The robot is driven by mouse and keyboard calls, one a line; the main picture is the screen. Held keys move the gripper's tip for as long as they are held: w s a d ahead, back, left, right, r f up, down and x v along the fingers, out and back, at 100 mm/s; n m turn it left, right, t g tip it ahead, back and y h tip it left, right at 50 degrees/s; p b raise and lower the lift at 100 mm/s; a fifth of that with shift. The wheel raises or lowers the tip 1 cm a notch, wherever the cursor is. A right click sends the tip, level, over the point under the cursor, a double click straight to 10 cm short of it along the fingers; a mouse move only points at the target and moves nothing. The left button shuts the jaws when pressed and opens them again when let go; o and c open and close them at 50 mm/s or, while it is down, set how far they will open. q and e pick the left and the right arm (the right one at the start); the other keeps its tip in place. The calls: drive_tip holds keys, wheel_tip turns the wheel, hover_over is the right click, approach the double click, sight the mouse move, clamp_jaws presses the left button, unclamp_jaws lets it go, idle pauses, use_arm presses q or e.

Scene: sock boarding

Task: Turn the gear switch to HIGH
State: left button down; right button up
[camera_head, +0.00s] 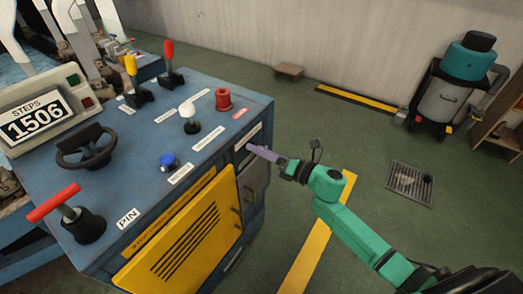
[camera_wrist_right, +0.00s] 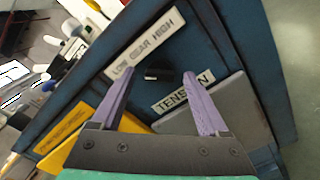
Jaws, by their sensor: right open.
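The gear switch (camera_wrist_right: 156,74) is a small dark knob on the blue side panel in the right wrist view, below the label LOW GEAR HIGH (camera_wrist_right: 145,42). Which position it points to is too small to tell. My right gripper (camera_wrist_right: 160,74) is open, with its two purple fingers apart on either side of the switch in that view. Contact with the switch cannot be told. In the head view my right gripper (camera_head: 258,150) reaches the panel's upper edge from the right, and the switch is hidden there. My left gripper is not in view.
Below the switch are a TENSION label (camera_wrist_right: 184,93) and a grey panel (camera_wrist_right: 230,112). The blue console (camera_head: 215,110) carries levers, a red knob (camera_head: 223,99), a white knob (camera_head: 188,110) and a blue button (camera_head: 168,161). Open green floor lies right of the console.

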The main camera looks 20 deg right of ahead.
clamp_jaws()
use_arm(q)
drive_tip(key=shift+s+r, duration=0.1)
use_arm(e)
drive_tip(key=shift+m, duration=0.4)
use_arm(q)
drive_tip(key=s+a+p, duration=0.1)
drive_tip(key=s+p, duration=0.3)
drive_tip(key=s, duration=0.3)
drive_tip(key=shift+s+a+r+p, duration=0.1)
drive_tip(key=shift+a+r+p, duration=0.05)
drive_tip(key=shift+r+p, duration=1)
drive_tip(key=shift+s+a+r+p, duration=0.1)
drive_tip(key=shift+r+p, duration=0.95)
drive_tip(key=shift+p, duration=0.2)
use_arm(e)
drive_tip(key=shift+m, duration=8.6)
drive_tip(key=shift+f, duration=0.1)
